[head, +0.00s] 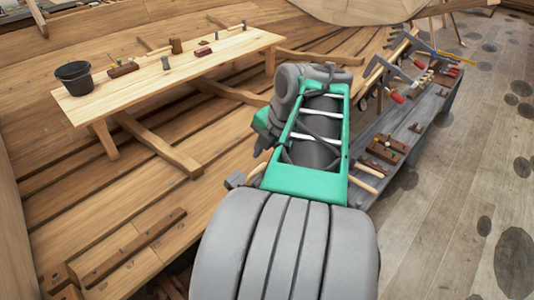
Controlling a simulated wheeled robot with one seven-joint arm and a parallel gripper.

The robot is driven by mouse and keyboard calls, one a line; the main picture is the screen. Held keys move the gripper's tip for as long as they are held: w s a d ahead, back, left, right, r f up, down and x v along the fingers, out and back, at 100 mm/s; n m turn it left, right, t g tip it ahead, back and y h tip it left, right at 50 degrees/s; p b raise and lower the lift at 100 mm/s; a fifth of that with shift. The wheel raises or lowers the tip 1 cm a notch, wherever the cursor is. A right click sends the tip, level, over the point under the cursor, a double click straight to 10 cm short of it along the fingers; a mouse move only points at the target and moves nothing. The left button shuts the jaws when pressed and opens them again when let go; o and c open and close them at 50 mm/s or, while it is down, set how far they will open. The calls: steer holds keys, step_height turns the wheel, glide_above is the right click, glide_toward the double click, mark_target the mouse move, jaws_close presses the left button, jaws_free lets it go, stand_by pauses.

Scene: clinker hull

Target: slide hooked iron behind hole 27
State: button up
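My arm rises through the middle of the head view and covers much of the hull behind it. Its far end bends down behind the green link, and I cannot make out my gripper's fingers there. I cannot pick out the hooked iron. No hole numbered 27 can be read on the planking (175,215); that part of the hull is partly hidden by my arm.
A pale plank bench (140,90) at the upper left bears a black bucket (74,78) and several small tools. A grey bench (420,140) at the right carries red-handled clamps (391,80) and a wooden plane (388,149). The floor (450,220) at the right is open.

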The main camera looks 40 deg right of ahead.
mark_target(259, 168)
steer(key=b+x, duration=0.2)
steer(key=x, duration=0.2)
steer(key=shift+s+f+b, duration=0.1)
steer(key=shift+f+b, duration=0.1)
steer(key=shift+b, duration=0.2)
steer(key=shift+b+x, duration=0.85)
steer(key=shift+b, duration=0.15)
steer(key=shift+r, duration=0.1)
jaws_close()
stand_by(0.4)
steer(key=shift+r, duration=0.1)
